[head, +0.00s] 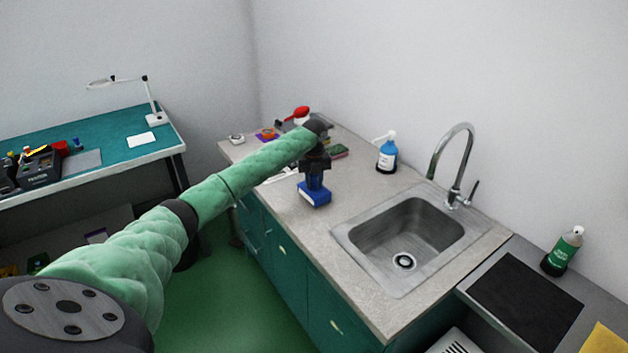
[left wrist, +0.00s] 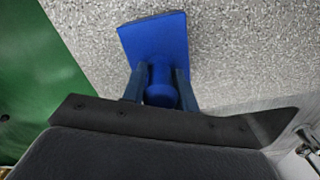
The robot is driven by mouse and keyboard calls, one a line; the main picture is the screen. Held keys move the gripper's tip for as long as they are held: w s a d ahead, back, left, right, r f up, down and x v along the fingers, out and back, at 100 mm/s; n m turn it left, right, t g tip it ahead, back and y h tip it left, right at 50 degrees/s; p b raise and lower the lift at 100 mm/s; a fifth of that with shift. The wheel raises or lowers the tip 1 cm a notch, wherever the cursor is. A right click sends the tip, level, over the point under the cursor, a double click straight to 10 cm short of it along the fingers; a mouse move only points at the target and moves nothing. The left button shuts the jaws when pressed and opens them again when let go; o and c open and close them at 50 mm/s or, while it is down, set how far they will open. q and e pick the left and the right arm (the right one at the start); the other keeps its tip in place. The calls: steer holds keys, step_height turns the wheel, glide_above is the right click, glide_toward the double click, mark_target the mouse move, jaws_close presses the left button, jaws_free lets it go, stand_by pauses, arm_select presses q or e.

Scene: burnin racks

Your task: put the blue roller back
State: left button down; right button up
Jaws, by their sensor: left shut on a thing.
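The blue roller (head: 315,195) is at the left gripper, over the counter to the left of the sink. In the left wrist view the blue roller (left wrist: 156,46) shows a flat blue block and a round blue knob between the fingers. My left gripper (head: 315,172) points down and is shut on the blue roller; its two fingers also show in the left wrist view (left wrist: 160,88). I cannot tell whether the roller touches the counter. My right gripper is not in view.
The sink (head: 412,230) with its tall tap (head: 455,160) is right of the roller. A blue bottle (head: 387,155) stands behind. Red and orange items (head: 267,134) and a green sponge-like block (head: 338,151) lie at the back. Counter front (head: 330,260) is clear.

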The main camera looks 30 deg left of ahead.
arm_select(q)
steer(key=shift+f, duration=0.4)
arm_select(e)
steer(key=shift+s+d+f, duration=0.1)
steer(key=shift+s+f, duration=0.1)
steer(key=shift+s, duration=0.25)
